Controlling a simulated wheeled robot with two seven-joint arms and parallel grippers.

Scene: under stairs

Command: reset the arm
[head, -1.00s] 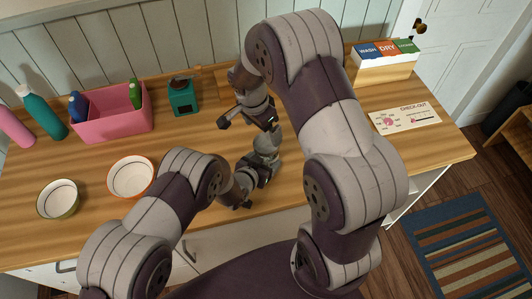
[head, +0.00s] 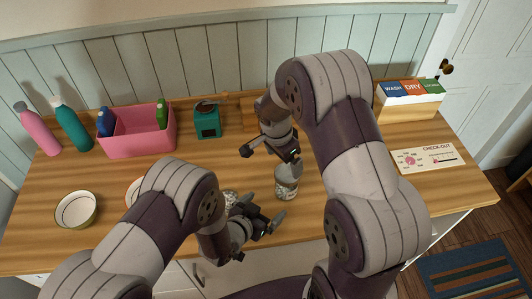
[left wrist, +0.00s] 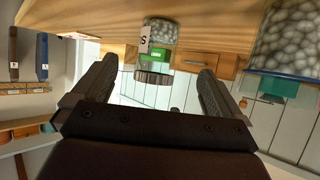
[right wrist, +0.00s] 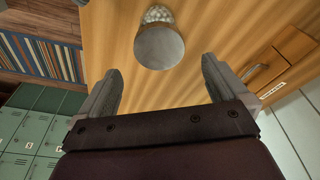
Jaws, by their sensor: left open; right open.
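My left gripper (head: 260,238) is open and empty at the counter's front edge, below the right one in the head view. My right gripper (head: 269,154) is open and empty above the counter, toward the wall. A pebble-filled jar (head: 287,183) with a grey lid stands upright just right of and between the two grippers, apart from both. In the right wrist view the jar (right wrist: 159,46) lies beyond the open fingers. The left wrist view shows a pebble jar (left wrist: 161,31) between the fingertips at a distance. A second pebble jar (head: 230,198) is partly hidden behind my left gripper.
A pink bin (head: 140,135) with bottles, a teal box (head: 207,122), a green-rimmed bowl (head: 76,209) and a mostly hidden bowl (head: 134,190) stand on the left. A wooden organizer (head: 410,105) and check-out card (head: 428,158) are at the right. Bare counter lies between.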

